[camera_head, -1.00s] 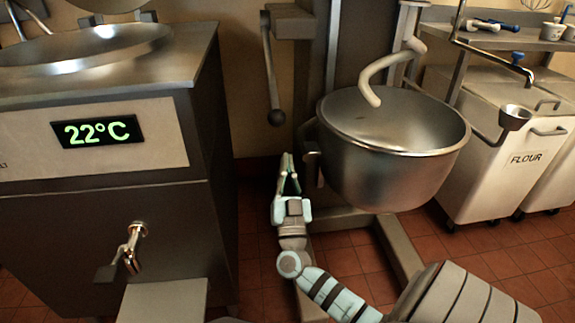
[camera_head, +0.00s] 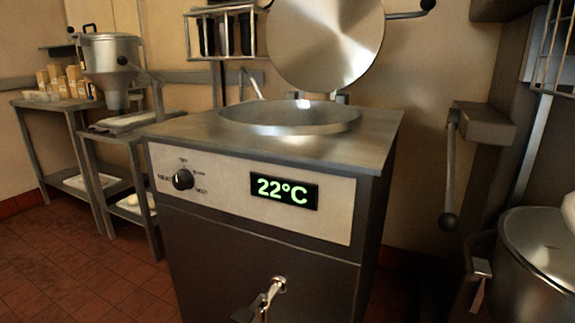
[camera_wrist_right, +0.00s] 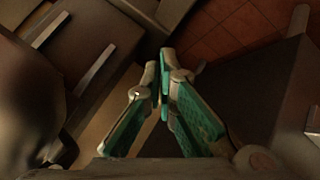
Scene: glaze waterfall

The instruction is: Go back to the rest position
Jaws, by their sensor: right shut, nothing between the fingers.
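My right gripper (camera_wrist_right: 161,75) shows in the right wrist view, with its pale and teal fingers brought together at the tips. Nothing is between them. Below and around the gripper are dark grey surfaces and a patch of red floor tiles (camera_wrist_right: 220,35). In the head view neither of my grippers shows.
A steel kettle unit (camera_head: 290,135) with its round lid (camera_head: 325,40) raised stands ahead, its display reading 22°C. A mixer bowl (camera_head: 545,250) is at the right edge. A hopper machine (camera_head: 110,55) and steel tables stand at the left. Tiled floor (camera_head: 80,260) is open at lower left.

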